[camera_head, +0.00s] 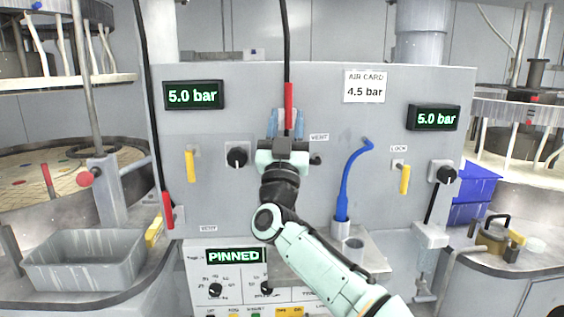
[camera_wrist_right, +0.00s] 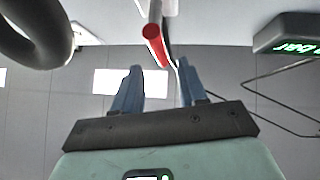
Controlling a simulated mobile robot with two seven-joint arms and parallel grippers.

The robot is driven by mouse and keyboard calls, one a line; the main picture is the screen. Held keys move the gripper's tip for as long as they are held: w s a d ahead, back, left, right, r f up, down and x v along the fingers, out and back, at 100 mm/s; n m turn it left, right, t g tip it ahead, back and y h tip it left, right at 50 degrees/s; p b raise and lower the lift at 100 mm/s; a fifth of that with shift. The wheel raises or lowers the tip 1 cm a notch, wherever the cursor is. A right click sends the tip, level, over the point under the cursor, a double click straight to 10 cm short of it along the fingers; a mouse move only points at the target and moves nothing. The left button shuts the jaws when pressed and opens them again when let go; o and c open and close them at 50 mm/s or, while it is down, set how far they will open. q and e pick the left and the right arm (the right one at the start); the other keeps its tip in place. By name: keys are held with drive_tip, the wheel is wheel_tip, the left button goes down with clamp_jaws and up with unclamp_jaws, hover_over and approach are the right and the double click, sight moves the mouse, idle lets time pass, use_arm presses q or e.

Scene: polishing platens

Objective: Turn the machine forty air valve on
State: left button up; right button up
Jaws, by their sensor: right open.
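My right gripper (camera_head: 286,120) is raised in front of the grey panel (camera_head: 240,205), with its blue fingers apart. A red handle (camera_head: 289,97) on a black line overlaps the gap between the fingers in the head view. In the right wrist view the red handle (camera_wrist_right: 155,45) shows ahead of the open fingers (camera_wrist_right: 158,72); I cannot tell if it touches them. A second red handle (camera_head: 167,208) is at the panel's left edge. Yellow levers (camera_head: 190,165) (camera_head: 405,180) hang down beside black knobs (camera_head: 237,157) (camera_head: 446,174). No machine number is readable. My left gripper is not in view.
Both displays (camera_head: 194,95) (camera_head: 434,118) read 5.0 bar. The card (camera_head: 365,86) reads AIR CARD 4.5 bar. A blue nozzle hose (camera_head: 345,190) stands right of my arm. A lower display (camera_head: 234,256) reads PINNED. A grey bin (camera_head: 85,262) sits left.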

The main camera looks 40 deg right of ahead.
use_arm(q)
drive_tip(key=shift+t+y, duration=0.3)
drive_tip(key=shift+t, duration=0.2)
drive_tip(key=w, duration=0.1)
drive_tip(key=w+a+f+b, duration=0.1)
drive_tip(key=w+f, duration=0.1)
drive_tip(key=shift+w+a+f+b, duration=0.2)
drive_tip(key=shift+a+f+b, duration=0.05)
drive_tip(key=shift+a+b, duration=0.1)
use_arm(e)
drive_tip(key=v, duration=0.7)
